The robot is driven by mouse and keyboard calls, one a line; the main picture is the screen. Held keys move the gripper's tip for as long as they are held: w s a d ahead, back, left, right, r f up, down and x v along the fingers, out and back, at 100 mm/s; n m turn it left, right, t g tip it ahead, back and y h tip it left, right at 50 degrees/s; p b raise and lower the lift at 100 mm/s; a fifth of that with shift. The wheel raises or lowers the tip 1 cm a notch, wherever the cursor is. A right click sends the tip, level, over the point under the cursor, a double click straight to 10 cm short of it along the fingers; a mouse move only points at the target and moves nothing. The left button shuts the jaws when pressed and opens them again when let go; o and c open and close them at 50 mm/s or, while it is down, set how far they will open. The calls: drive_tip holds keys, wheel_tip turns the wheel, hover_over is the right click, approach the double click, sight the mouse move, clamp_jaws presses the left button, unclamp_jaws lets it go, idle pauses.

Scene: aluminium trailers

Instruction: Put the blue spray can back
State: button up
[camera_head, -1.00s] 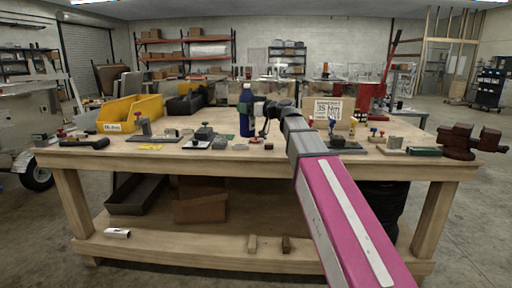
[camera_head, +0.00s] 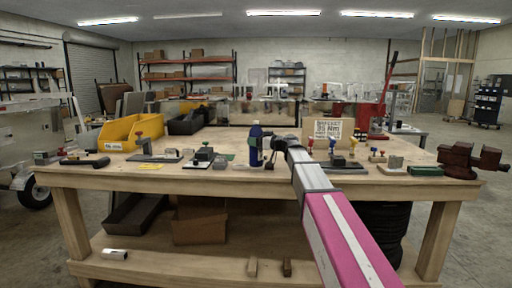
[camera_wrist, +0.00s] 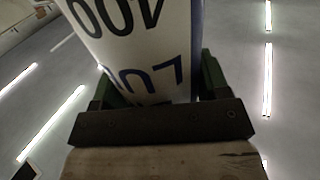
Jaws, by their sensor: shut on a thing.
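The blue spray can (camera_head: 255,147) is upright at the middle of the workbench (camera_head: 130,179), and its body looks blue in the head view. My gripper (camera_head: 265,147) is shut on it from the right side. In the wrist view the can (camera_wrist: 140,45) fills the upper middle, showing a white label with dark and blue lettering, between the green fingers of my gripper (camera_wrist: 155,95). I cannot tell whether the can's bottom touches the bench top or hangs just above it.
A yellow bin (camera_head: 122,135) stands at the back left of the bench. Small clamps and blocks (camera_head: 203,157) lie left of the can. A cardboard sign (camera_head: 328,130) stands behind my arm. A red vise (camera_head: 470,159) sits at the right end.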

drive_tip(key=shift+f, duration=1.35)
drive_tip(key=o, duration=1.2)
drive_tip(key=shift+f, duration=0.1)
drive_tip(key=v, duration=1.2)
